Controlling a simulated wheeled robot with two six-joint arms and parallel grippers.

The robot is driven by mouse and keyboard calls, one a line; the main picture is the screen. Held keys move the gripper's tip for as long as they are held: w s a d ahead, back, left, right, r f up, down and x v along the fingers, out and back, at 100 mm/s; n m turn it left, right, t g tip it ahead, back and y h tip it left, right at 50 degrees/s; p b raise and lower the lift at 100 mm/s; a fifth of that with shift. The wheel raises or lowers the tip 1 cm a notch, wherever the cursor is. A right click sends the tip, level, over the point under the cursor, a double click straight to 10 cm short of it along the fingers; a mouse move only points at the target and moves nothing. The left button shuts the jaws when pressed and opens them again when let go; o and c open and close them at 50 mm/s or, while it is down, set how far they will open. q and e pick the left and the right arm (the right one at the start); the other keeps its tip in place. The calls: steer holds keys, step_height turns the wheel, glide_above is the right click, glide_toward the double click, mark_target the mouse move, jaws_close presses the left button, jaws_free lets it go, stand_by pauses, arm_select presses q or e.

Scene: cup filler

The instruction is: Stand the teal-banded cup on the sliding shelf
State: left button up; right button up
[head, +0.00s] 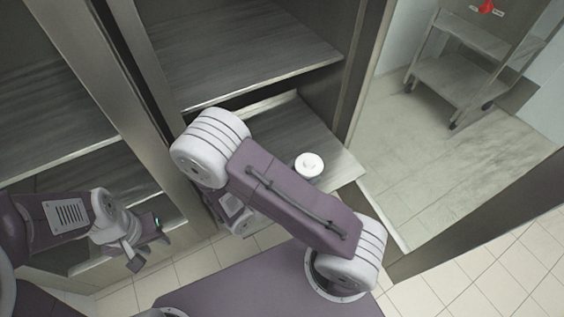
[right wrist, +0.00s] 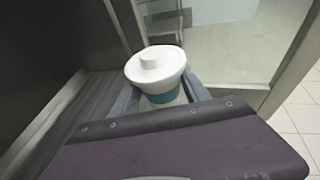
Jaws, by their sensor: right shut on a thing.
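The teal-banded cup (head: 309,165) is white with a white lid. In the head view it shows beside my right forearm, over the front right part of the pulled-out sliding shelf (head: 285,122). In the right wrist view the cup (right wrist: 157,67) looks upright, with its teal band low down between the grey fingers of my right gripper (right wrist: 163,98), which is shut on it. The cup's base is hidden, so I cannot tell whether it touches the shelf. My right arm hides the right gripper in the head view. My left gripper (head: 148,246) is open and empty at the lower left.
A fixed shelf (head: 235,50) lies above and behind the sliding shelf. Cabinet uprights stand on both sides, with another bay (head: 60,110) at left. A metal cart (head: 465,75) stands at the upper right, beyond clear floor.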

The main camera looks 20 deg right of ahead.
steer(key=w+f+b, duration=0.1)
steer(key=w+f, duration=0.1)
steer(key=w, duration=0.1)
steer(key=w+f+b, duration=0.1)
steer(key=w, duration=0.1)
steer(key=w+f+b, duration=0.1)
steer(key=w+f, duration=0.1)
steer(key=w, duration=0.1)
steer(key=shift+w+a+f, duration=0.25)
steer(key=shift+w+f, duration=0.05)
steer(key=shift+w, duration=0.4)
step_height(320, 180, down, 4)
steer(key=b, duration=0.3)
steer(key=shift+f, duration=0.2)
steer(key=shift+r, duration=0.2)
steer(key=shift+f, duration=0.1)
steer(key=o, duration=1.5)
